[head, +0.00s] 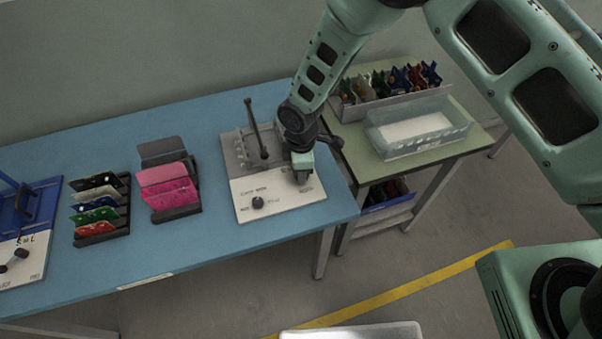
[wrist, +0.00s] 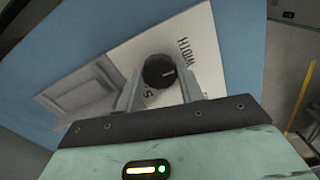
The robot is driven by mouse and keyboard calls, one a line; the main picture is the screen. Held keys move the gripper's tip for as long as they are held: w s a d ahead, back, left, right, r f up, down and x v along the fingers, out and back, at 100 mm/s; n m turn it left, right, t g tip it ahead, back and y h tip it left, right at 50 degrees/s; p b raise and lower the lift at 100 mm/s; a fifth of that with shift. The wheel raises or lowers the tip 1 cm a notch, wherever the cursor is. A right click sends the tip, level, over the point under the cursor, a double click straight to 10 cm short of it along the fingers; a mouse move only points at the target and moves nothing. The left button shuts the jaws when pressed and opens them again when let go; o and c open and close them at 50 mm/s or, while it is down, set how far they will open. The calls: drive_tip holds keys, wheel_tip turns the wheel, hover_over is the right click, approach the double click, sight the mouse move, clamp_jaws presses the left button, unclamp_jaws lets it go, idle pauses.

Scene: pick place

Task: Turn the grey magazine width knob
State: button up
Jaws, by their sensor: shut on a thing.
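The magazine width knob (wrist: 159,71) is round and dark with a pale pointer line, which points to the right in the wrist view. It sits on a white panel with "WIDTH" lettering beside it. My gripper (head: 303,178) is shut on this knob, with one finger on each side of it in the wrist view. In the head view my gripper covers the knob. The white panel (head: 290,202) belongs to the grey magazine (head: 232,150) on the blue table. A second black knob (head: 258,202) stands on the same panel, to the left of my gripper.
An upright dark lever (head: 255,128) rises from the grey magazine, close to my arm. A rack of pink cards (head: 168,188) and a rack of coloured cards (head: 98,212) stand to the left. A clear bin (head: 418,128) stands on the green table to the right.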

drive_tip(key=m+b, duration=0.2)
drive_tip(key=m, duration=0.2)
drive_tip(key=shift+w+m, duration=0.1)
drive_tip(key=shift+m, duration=0.3)
drive_tip(key=m+b, duration=0.2)
drive_tip(key=m, duration=0.2)
drive_tip(key=shift+m, duration=0.3)
drive_tip(key=m+b, duration=0.1)
drive_tip(key=m, duration=0.3)
drive_tip(key=shift+d+m+b, duration=0.1)
drive_tip(key=shift+m+b, duration=0.25)
drive_tip(key=shift+m, duration=1.85)
drive_tip(key=o, duration=1)
drive_tip(key=shift+r, duration=0.15)
